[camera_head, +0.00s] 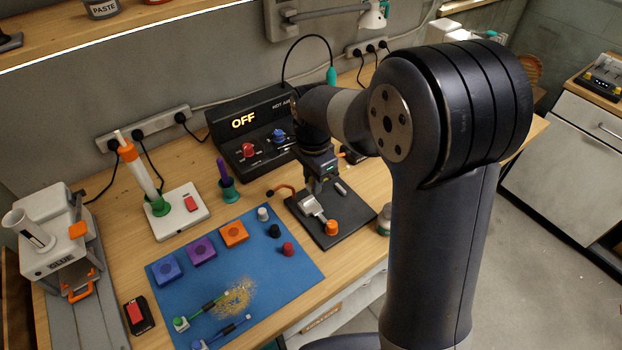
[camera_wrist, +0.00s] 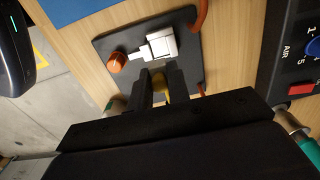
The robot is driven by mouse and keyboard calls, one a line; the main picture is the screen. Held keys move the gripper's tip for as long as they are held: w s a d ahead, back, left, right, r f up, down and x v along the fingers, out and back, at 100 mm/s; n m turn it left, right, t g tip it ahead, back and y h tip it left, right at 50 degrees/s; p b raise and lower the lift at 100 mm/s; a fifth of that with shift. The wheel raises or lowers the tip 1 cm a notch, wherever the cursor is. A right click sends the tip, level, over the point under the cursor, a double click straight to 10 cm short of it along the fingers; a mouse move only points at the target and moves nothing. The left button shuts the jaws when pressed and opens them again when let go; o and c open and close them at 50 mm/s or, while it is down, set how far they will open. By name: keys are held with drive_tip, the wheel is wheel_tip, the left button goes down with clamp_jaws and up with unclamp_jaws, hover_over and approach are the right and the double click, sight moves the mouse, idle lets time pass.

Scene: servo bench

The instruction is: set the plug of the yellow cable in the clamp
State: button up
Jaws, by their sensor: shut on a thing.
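My gripper (camera_wrist: 158,76) points down at the dark plate (camera_wrist: 190,76) in the wrist view. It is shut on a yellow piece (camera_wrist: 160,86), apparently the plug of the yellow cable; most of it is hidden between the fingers. The pale metal clamp (camera_wrist: 162,44) lies just beyond the fingertips on that plate, with an orange knob (camera_wrist: 117,62) to its left. In the head view the clamp (camera_head: 312,206) and its knob (camera_head: 331,227) show just below my gripper (camera_head: 320,188). I cannot tell whether the held piece touches the clamp.
An orange-brown cable (camera_head: 284,188) loops at the plate's left edge. The hot-air unit (camera_head: 245,135) stands behind. A blue mat (camera_head: 225,268) with blocks, small caps and brushes lies to the left. A small jar (camera_head: 384,220) stands close to the plate's right.

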drive_tip(key=b, duration=0.4)
hover_over(313, 208)
drive_tip(key=shift+w+f, duration=0.15)
drive_tip(key=shift+f, duration=1.05)
drive_tip(key=shift+w+f, duration=0.1)
drive_tip(key=shift+f, duration=1.1)
drive_tip(key=shift+f, duration=0.7)
drive_tip(key=shift+s+f, duration=0.25)
drive_tip(key=shift+f, duration=0.15)
drive_tip(key=o, duration=0.8)
drive_tip(key=shift+b, duration=0.3)
